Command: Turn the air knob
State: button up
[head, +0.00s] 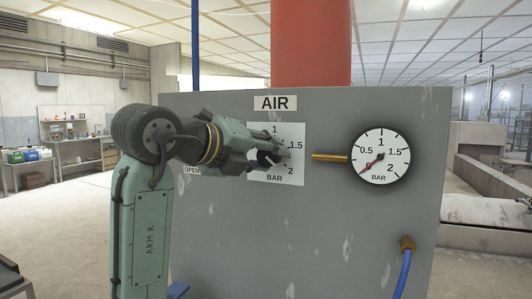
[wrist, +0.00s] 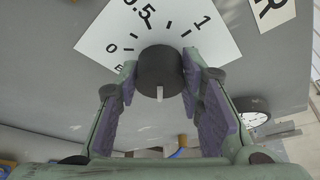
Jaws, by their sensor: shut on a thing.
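The air knob (wrist: 158,68) is round and dark, with a white pointer mark on it. It stands out from a white dial plate (head: 293,177) marked in bar on the grey panel. In the wrist view the pointer mark aims down the picture, away from the visible 0, 0.5 and 1. My gripper (wrist: 160,78) is shut on the knob, one purple-padded finger at each side. In the head view my gripper (head: 272,155) covers part of the knob and the dial's left numerals. The pressure gauge (head: 381,154) right of the dial has its red needle near 0.
A brass pipe (head: 330,158) sticks out left of the gauge. A blue hose (head: 402,275) hangs at lower right. A red column (head: 311,45) rises behind the panel.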

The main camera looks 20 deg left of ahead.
jog(key=shift+m, duration=0.3)
dwell(0.4)
jog(key=o, duration=1.2)
jog(key=shift+c, duration=0.2)
jog(key=v, duration=1.2)
jog(key=shift+r, duration=0.1)
